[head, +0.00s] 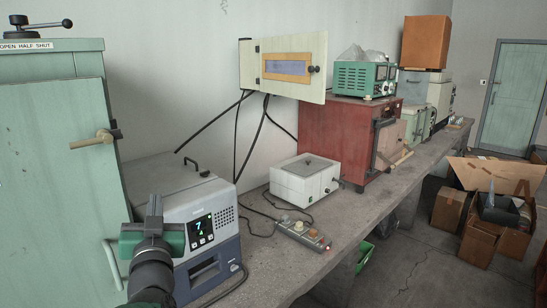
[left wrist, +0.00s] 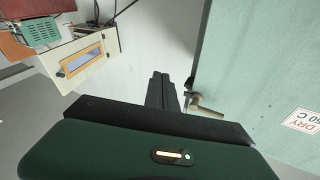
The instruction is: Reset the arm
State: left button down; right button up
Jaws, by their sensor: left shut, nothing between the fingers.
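My left gripper (head: 154,208) stands in the lower left of the head view, its dark fingers pointing up. It is in front of the grey and blue device with a lit display (head: 200,231), between that device and the pale green cabinet door (head: 52,180). In the left wrist view its fingers (left wrist: 160,85) are together, with nothing between them. The cabinet's wooden-grip handle (head: 95,139) is apart from the gripper in the head view. It also shows beyond the fingers in the left wrist view (left wrist: 207,107). My right gripper is not in view.
The concrete bench (head: 265,262) runs away to the right. It holds a white box (head: 305,180), a power strip (head: 303,233) and a red oven (head: 335,140). A wall cabinet (head: 285,67) hangs above with black cables. Cardboard boxes (head: 448,209) lie on the floor.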

pick_arm(q)
jog(key=s+d+f+m+g+h+p, duration=0.1)
jog(key=s+d+f+g+h, duration=0.2)
jog(key=f, duration=0.8)
jog(key=s+d+f+m+g+h, duration=0.15)
jog(key=d+f+g+h, duration=0.3)
jog(key=f, duration=0.75)
jog(key=s+d+f+g, duration=0.1)
jog(key=s+f+g, duration=0.7)
jog(key=s+f, duration=0.7)
jog(key=s, duration=0.4)
jog(key=shift+s+d+f+p, duration=0.25)
jog(key=shift+d+f+p, duration=0.05)
jog(key=shift+p, duration=0.1)
jog(key=shift+d+n+g, duration=0.2)
jog(key=shift+n+g, duration=0.05)
jog(key=shift+a, duration=0.1)
